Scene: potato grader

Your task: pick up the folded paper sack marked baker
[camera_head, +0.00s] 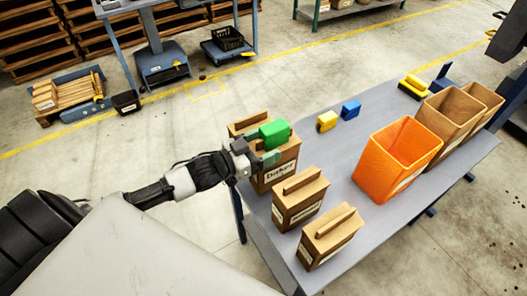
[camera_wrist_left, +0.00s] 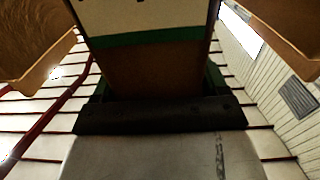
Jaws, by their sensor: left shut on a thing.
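The brown paper sack marked "baker" (camera_head: 284,171) is at the left end of the grey table (camera_head: 345,150), upright, with its label facing me. My left gripper (camera_head: 268,145), with green fingers, is at its top and shut on it. The gripper hides part of the sack's top. I cannot tell whether its bottom touches the table. In the left wrist view a brown body with a green band (camera_wrist_left: 150,62) fills the space ahead of the gripper. My right gripper is not in view.
Two more folded brown sacks, one in the middle (camera_head: 300,200) and one nearer (camera_head: 330,240), stand close by. An orange crate (camera_head: 385,175), open brown sacks (camera_head: 450,108), a yellow block (camera_head: 327,121) and a blue block (camera_head: 350,110) are farther right. The table between them is clear.

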